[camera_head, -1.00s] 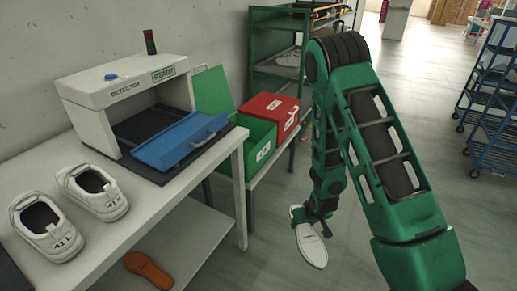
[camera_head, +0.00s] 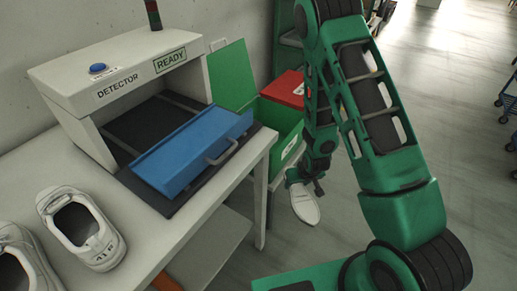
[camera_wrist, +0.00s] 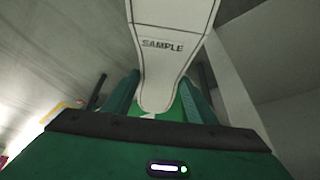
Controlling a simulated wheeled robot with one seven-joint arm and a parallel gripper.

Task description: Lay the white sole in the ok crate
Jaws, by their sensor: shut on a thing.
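My gripper (camera_head: 309,180) is shut on the white sole (camera_head: 304,204), which hangs below it in the head view, clear of the table. In the wrist view the sole (camera_wrist: 174,55) reads "SAMPLE" and its narrow end sits between the two green fingers (camera_wrist: 158,98). The green crate (camera_head: 285,140) stands just left of and behind my gripper, with its green lid (camera_head: 231,75) raised. Its label is partly hidden by my arm and I cannot read it. The inside of the crate is mostly hidden.
A red crate (camera_head: 285,88) stands behind the green one. The white table (camera_head: 165,232) holds a detector marked READY (camera_head: 120,73), a blue tray (camera_head: 190,150) and white shoes (camera_head: 78,225). Open floor (camera_head: 430,150) lies to the right.

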